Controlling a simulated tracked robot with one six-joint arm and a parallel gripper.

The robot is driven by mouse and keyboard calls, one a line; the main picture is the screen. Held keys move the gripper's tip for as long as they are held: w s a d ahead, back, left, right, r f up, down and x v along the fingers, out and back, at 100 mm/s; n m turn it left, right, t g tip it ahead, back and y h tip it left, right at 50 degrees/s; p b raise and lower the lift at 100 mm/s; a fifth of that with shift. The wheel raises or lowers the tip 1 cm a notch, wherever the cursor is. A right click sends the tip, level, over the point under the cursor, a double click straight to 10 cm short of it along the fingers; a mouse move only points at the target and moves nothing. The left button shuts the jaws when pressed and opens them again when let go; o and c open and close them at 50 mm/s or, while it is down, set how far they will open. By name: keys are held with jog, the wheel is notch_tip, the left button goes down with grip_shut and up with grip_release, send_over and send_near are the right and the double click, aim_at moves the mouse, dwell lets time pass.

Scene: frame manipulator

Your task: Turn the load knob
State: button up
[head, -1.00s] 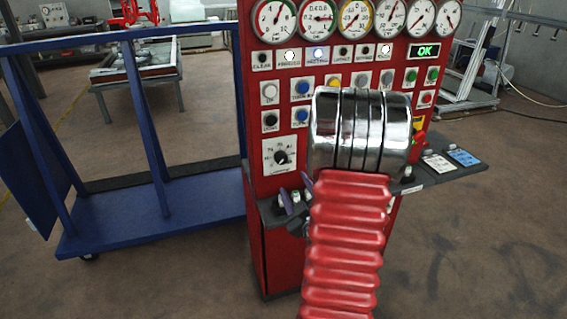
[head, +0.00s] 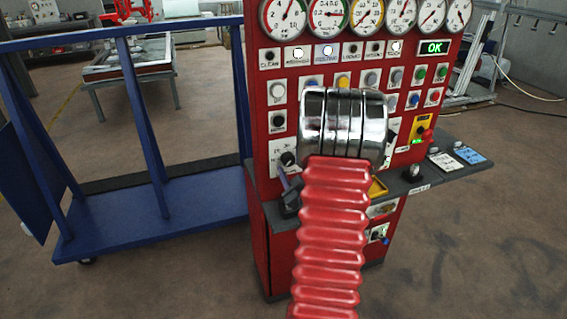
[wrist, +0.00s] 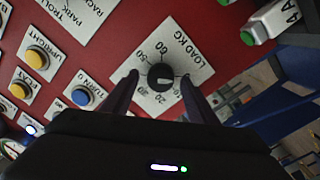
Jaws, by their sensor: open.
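The load knob (wrist: 160,76) is a round black dial on a white plate (wrist: 194,38) marked LOAD KG in the wrist view. In the head view the knob (head: 287,158) shows just left of my arm's shiny cuff, on the red panel. My gripper (wrist: 160,78) is open, with one dark finger on each side of the knob. The fingers look close to its sides, but I cannot tell whether they touch it. In the head view one finger of my gripper (head: 284,182) shows just below the knob; the rest is largely hidden by my arm.
The red panel (head: 262,110) carries gauges, lamps and buttons, with a blue button (wrist: 81,96) near the knob. A grey shelf (head: 452,163) juts out at right. A blue cart (head: 165,208) stands to the left. Open floor (head: 480,250) lies at right.

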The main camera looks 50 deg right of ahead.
jog(key=shift+w+d, duration=0.15)
jog(key=shift+w, duration=0.05)
jog(key=shift+c, duration=0.5)
jog(key=c, duration=0.9)
jog(key=shift+d+r, duration=0.1)
jog(key=shift+d, duration=0.05)
jog(key=shift+c, duration=0.3)
